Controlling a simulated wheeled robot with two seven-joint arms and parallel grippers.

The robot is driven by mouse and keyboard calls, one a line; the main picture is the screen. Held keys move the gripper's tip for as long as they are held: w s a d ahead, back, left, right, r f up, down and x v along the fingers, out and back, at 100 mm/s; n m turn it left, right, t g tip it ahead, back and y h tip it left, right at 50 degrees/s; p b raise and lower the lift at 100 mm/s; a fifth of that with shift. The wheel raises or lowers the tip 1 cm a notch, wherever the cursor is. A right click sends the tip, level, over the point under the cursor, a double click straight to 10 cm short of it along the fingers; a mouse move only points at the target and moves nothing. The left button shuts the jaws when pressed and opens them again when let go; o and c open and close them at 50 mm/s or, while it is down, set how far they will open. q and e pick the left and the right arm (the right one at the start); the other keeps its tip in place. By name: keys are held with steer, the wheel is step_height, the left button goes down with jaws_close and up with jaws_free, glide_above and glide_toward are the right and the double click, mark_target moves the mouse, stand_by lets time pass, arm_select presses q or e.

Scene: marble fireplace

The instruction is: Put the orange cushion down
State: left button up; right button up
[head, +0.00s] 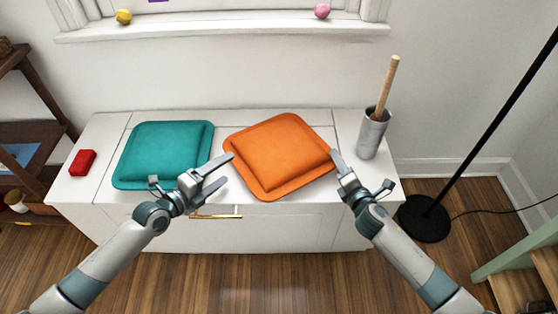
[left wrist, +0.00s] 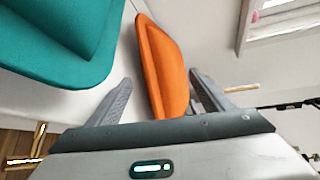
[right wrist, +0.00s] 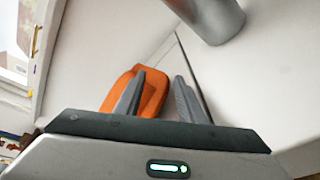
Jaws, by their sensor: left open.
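The orange cushion (head: 280,152) lies turned at an angle over the white cabinet top, beside the teal cushion (head: 165,152). Its near corner overlaps the cabinet's front edge in the head view. My right gripper (head: 340,163) is at its right corner. In the right wrist view the orange cushion's rim (right wrist: 157,95) shows between my right fingers, which look closed on it. My left gripper (head: 229,168) is open and empty by the cushion's left side, near the teal cushion. In the left wrist view the orange cushion (left wrist: 162,65) appears between the spread fingers, apparently beyond them.
The white cabinet (head: 100,135) has a red object (head: 82,163) at its left end. A grey metal holder (head: 371,135) with a wooden stick stands at the right end. A black lamp base (head: 424,219) is on the floor at right. A gold handle (head: 218,216) is on the front.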

steer(key=v, duration=1)
steer(key=shift+s, duration=0.3)
